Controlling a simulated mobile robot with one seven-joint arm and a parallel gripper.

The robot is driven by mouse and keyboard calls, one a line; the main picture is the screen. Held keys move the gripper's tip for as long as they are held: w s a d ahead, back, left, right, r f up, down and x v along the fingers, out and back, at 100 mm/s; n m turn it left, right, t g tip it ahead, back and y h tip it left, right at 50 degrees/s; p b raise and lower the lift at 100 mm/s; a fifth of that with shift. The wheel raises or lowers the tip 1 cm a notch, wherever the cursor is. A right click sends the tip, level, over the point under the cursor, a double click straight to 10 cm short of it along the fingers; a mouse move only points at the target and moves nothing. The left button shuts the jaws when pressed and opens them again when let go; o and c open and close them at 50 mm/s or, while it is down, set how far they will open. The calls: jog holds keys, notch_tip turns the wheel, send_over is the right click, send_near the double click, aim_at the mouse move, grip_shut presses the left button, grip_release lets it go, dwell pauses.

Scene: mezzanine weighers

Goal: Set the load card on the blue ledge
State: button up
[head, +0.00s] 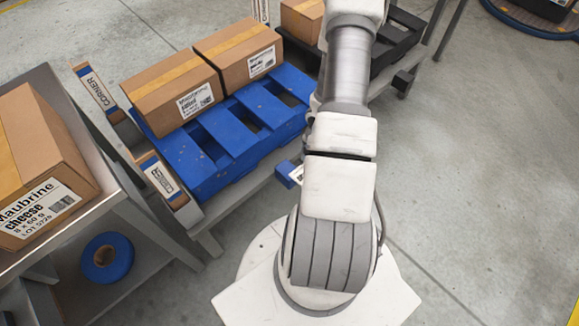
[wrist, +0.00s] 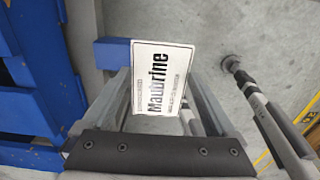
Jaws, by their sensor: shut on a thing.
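The load card (wrist: 160,82) is a white card printed "Maubrine". In the wrist view it stands at the tips of my gripper (wrist: 158,112), which is shut on it. A small blue ledge (wrist: 112,52) shows just left of the card and partly behind it. In the head view the blue ledge (head: 286,174) sticks out at the right end of the grey stand, with a white bit of the card (head: 297,173) beside it. My arm hides the gripper there. I cannot tell whether the card touches the ledge.
A blue pallet (head: 205,150) with two cartons (head: 172,90) lies on the grey stand, left of my arm. A steel table (head: 45,85) with a cheese carton (head: 38,165) is at far left, with a blue tape roll (head: 107,258) below.

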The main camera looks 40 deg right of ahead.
jog(key=b, duration=0.2)
send_over(291, 167)
notch_tip(291, 167, down, 6)
jog(key=shift+w+f, duration=0.1)
jog(key=shift+d+f+b, duration=0.1)
jog(key=shift+f+b, duration=0.95)
jog(key=shift+f, duration=0.75)
jog(key=shift+f, duration=0.2)
jog(key=o, duration=1)
jog(key=shift+c, duration=0.2)
jog(key=shift+r, duration=0.15)
notch_tip(291, 167, up, 12)
jog(key=p, duration=0.4)
